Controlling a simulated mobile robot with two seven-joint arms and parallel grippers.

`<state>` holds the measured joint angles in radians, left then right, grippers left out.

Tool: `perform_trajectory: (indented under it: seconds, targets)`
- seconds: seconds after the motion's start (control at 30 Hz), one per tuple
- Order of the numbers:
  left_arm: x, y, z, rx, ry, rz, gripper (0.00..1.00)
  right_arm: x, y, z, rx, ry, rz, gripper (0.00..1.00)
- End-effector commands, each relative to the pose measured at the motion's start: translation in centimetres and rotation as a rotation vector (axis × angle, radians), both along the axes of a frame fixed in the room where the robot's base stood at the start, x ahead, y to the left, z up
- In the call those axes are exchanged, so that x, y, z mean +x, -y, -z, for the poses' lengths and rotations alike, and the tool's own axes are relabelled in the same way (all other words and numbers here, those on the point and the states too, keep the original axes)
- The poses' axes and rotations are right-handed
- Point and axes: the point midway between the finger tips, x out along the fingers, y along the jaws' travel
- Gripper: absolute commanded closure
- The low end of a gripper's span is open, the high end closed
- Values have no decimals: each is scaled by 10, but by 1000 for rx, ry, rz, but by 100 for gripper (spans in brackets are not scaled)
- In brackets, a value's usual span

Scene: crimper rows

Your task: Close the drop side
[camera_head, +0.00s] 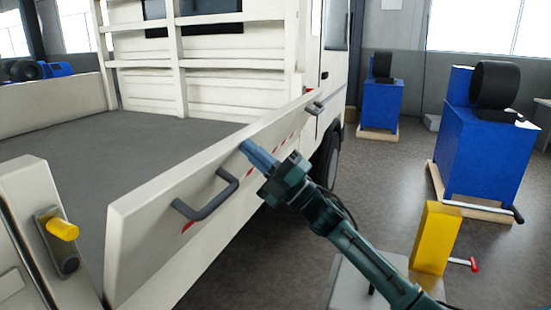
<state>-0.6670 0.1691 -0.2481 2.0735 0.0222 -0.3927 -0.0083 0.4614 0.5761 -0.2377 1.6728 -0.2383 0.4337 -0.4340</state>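The drop side (150,225) is the long white panel along the near side of the truck bed (130,150). It stands nearly upright, and a dark gap shows between its near end and the corner post (25,190). A grey handle (212,200) is on its outer face, and a second handle (315,108) is at its far end. A latch with a yellow grip (62,229) is on the corner post. My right gripper (246,147) has its fingers together, with tips at the panel's outer face; I cannot tell if they touch. My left gripper is out of view.
Blue machines with black drums stand at the right (485,150) and farther back (381,100). A yellow box (436,238) stands beside my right arm. Grey floor lies open between the truck and the machines. The truck cab is beyond the bed.

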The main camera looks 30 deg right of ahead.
Motion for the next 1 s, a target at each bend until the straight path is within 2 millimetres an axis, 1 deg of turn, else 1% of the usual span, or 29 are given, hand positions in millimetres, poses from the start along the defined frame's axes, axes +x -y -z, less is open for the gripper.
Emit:
perform_trajectory:
  seconds: [0.03,0.2,0.33,0.5,0.7,1.0]
  targets:
    - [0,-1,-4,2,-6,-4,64,7,-7,-17,5,12,-2,100]
    - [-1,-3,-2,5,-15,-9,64,32,-28,-35,5,12,-2,100]
    - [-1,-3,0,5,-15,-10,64,49,-43,-44,6,12,-3,100]
    - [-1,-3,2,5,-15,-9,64,68,-59,-52,5,10,-3,100]
    - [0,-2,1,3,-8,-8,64,81,-70,-54,3,7,-2,100]
    - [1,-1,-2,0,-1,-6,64,87,-75,-54,2,5,-1,100]
